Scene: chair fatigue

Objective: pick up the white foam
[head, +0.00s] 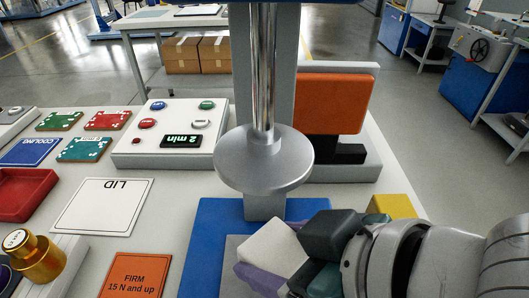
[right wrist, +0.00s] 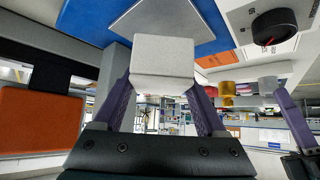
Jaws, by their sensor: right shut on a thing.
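The white foam (head: 272,247) is a pale block between the purple fingers of my right gripper (right wrist: 162,85). The foam also shows in the right wrist view (right wrist: 163,64), with a finger on each side of it. My right gripper is shut on it, over the grey plate on the blue base, just in front of the press column. I cannot tell whether the foam touches the plate. A purple finger, apparently of my left gripper (right wrist: 292,118), shows at the right edge of the right wrist view; its other finger is not clear.
A metal press disc (head: 263,160) hangs just behind the foam. An orange pad (head: 332,103) stands behind right. A button panel (head: 168,135), a LID card (head: 104,206), a red tray (head: 22,194), an orange FIRM card (head: 136,276) and a brass weight (head: 35,258) lie to the left.

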